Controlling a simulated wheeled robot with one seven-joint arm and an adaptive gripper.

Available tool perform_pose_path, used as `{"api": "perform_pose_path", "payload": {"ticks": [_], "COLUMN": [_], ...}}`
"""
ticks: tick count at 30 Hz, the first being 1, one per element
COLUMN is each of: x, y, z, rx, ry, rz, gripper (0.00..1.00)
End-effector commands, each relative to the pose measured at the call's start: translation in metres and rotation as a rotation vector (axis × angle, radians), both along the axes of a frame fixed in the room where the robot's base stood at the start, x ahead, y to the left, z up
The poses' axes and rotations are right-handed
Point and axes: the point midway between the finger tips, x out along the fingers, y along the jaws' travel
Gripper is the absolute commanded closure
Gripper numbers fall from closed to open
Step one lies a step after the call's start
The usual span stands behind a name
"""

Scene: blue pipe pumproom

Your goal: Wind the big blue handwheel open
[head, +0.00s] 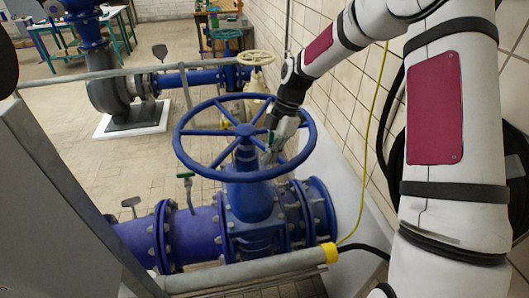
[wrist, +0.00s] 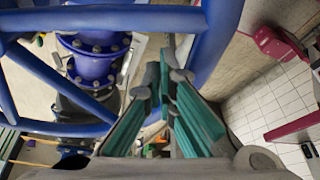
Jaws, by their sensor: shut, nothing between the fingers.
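The big blue handwheel (head: 247,132) lies flat on top of the blue valve (head: 250,200) in the middle of the head view. Its rim and spokes also show large at the left and top of the wrist view (wrist: 212,42). My gripper (head: 271,150) points down at the right part of the wheel, between hub and rim. In the wrist view its green-sided fingers (wrist: 168,85) come together close to the rim, with nothing visible held between them. Whether a finger touches the rim or a spoke I cannot tell.
A tiled wall (head: 345,100) stands close on the right, with a yellow cable (head: 371,135) along it. A grey cabinet (head: 50,215) fills the lower left. A smaller cream handwheel (head: 256,58) and a pump (head: 112,85) stand behind. Open floor lies left of the valve.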

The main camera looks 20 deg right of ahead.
Motion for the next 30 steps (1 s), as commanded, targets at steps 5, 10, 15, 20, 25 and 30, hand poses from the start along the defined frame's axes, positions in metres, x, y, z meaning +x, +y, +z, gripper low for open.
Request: {"api": "perform_pose_path", "payload": {"ticks": [5,10,15,20,25,30], "x": [0.002,0.003,0.004,0.009,0.008,0.008], "y": [-0.008,-0.009,-0.010,-0.026,-0.029,-0.028], "z": [-0.002,-0.002,-0.002,-0.003,-0.002,-0.002], "rx": [0.000,0.000,0.000,0.000,-0.002,-0.002], "ry": [0.001,0.000,0.000,0.001,0.000,0.000], "rz": [-0.002,-0.001,0.005,0.082,0.106,0.106], "gripper": [1.00,1.00,1.00,1.00,1.00,1.00]}}
